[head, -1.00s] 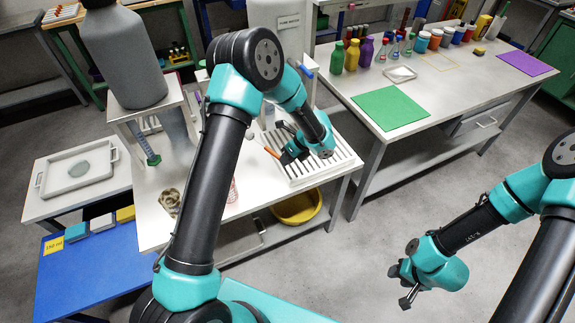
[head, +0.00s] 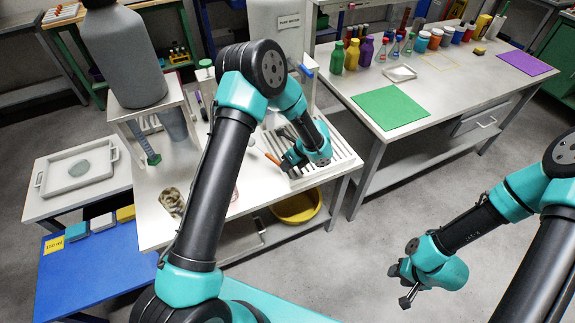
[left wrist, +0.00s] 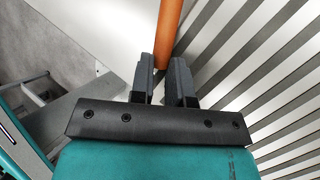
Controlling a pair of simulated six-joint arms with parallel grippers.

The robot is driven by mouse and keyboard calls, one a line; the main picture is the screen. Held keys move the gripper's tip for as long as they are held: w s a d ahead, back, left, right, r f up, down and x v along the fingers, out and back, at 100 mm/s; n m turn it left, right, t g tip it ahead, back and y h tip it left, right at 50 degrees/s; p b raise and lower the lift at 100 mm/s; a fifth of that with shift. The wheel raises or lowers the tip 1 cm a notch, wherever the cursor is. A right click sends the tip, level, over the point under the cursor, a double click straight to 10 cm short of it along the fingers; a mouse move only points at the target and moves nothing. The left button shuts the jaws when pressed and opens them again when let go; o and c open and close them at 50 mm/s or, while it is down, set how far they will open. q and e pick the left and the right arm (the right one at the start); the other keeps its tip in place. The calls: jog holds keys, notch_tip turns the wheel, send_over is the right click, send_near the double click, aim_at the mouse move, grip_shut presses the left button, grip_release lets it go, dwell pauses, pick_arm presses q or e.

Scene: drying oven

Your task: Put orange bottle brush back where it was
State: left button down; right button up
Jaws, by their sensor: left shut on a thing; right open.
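The orange bottle brush shows in the head view as a short orange handle (head: 272,158) sticking out left of my left gripper (head: 292,161). In the left wrist view its orange handle (left wrist: 168,35) runs up between the fingers of my left gripper (left wrist: 166,80), which is shut on it. The rest of the brush is hidden. The gripper is over the left part of a white slatted rack (head: 345,158) on the white bench. I cannot tell how high it is above the slats. My right gripper (head: 405,285) is open and empty over the floor at the right.
A grey tank (head: 125,55) stands on a raised shelf at the left, with a blue-green cylinder (head: 150,150) below it. A mottled lump (head: 171,202) lies at the bench front. A yellow basin (head: 298,207) is on the lower shelf. Several bottles stand on the right table (head: 440,95).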

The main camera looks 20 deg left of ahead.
pick_arm(q)
jog(key=shift+s+f, duration=0.15)
jog(key=shift+f, duration=0.3)
jog(key=c, duration=1.4)
grip_release()
jog(key=shift+r, duration=0.45)
jog(key=v, duration=1.2)
jog(key=shift+r, duration=0.3)
